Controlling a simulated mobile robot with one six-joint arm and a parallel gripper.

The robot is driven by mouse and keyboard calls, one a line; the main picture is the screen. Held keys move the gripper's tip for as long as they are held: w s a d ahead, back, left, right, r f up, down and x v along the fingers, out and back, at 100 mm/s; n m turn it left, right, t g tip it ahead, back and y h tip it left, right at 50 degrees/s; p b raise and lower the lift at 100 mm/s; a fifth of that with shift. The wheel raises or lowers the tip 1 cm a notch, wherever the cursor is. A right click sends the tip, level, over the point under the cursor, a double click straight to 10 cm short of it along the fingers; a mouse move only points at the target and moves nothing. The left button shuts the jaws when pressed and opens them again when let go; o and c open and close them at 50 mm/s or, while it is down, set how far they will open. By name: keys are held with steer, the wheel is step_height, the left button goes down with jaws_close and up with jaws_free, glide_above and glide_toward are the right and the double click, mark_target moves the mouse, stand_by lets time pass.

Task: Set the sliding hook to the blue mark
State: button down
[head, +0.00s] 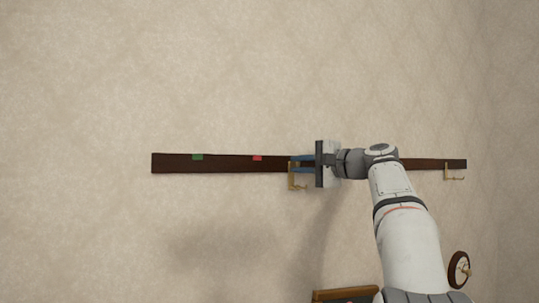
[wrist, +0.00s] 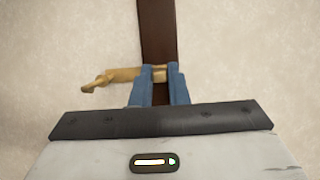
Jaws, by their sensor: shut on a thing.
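A dark brown rail (head: 220,163) runs across the wall. It carries a green mark (head: 198,157) at the left and a red mark (head: 257,158) nearer the middle. A brass hook (head: 291,180) sits on the rail right of the red mark, its arm hanging below. My gripper (head: 294,164) is at this hook from the right, its blue fingers shut on the hook's slider. In the wrist view the hook (wrist: 122,75) is at the fingertips (wrist: 159,72), its arm pointing left. I see no blue mark; my gripper and arm hide part of the rail.
A second brass hook (head: 453,176) hangs near the rail's right end. The rail left of the held hook is clear.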

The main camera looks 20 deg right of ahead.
steer(key=shift+w+d+p, duration=0.2)
steer(key=shift+d+p, duration=0.15)
steer(key=shift+d, duration=1)
steer(key=shift+w+d+p, duration=0.2)
steer(key=shift+d+p, duration=0.1)
steer(key=shift+d, duration=1.05)
steer(key=c, duration=1.4)
jaws_free()
steer(key=shift+d, duration=0.15)
steer(key=shift+s+d+f, duration=0.1)
steer(key=shift+s+d, duration=0.05)
steer(key=shift+s, duration=0.1)
steer(key=b+v, duration=0.2)
steer(key=v, duration=0.5)
steer(key=shift+s, duration=0.1)
